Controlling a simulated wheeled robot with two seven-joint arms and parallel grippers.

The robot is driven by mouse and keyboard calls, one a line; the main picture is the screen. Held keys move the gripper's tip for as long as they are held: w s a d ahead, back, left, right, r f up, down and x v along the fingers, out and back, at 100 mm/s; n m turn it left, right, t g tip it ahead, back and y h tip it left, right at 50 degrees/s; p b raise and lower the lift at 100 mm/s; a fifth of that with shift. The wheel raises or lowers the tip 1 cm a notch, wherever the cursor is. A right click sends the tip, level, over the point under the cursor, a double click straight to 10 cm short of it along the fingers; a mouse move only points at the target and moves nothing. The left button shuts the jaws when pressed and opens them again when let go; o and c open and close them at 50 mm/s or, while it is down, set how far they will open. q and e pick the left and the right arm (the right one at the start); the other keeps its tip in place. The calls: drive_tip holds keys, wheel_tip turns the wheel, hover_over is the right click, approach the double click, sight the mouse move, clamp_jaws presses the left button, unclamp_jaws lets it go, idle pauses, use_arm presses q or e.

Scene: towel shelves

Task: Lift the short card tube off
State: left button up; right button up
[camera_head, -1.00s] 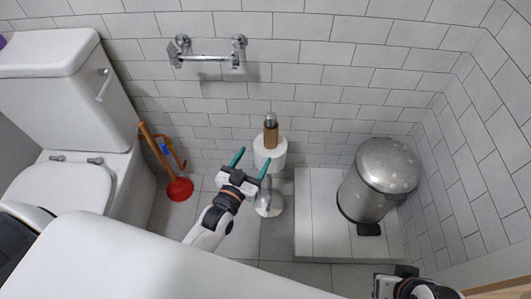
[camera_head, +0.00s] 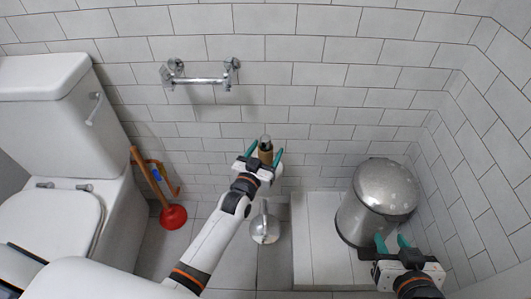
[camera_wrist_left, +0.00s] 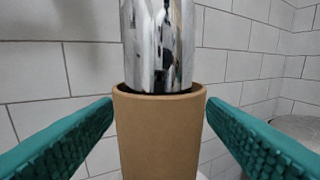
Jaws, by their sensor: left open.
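The short card tube (camera_head: 265,152) is brown and stands upright around a chrome post (camera_head: 265,138) with a base on the floor. In the left wrist view the tube (camera_wrist_left: 160,135) fills the middle, with the chrome post (camera_wrist_left: 158,45) rising out of its top. My left gripper (camera_head: 266,153) is open, with one teal finger on each side of the tube. My right gripper (camera_head: 392,242) is open and empty in front of the bin. The white roll below the tube is mostly hidden by my left gripper.
The post's round chrome base (camera_head: 264,229) stands on the floor. A steel pedal bin (camera_head: 365,225) stands on a tiled step (camera_head: 315,240) to the right. A red plunger (camera_head: 173,217) and a toilet (camera_head: 50,215) are left. A chrome wall holder (camera_head: 200,80) hangs above.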

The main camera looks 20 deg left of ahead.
use_arm(q)
drive_tip(key=shift+c, duration=0.3)
drive_tip(key=c, duration=1)
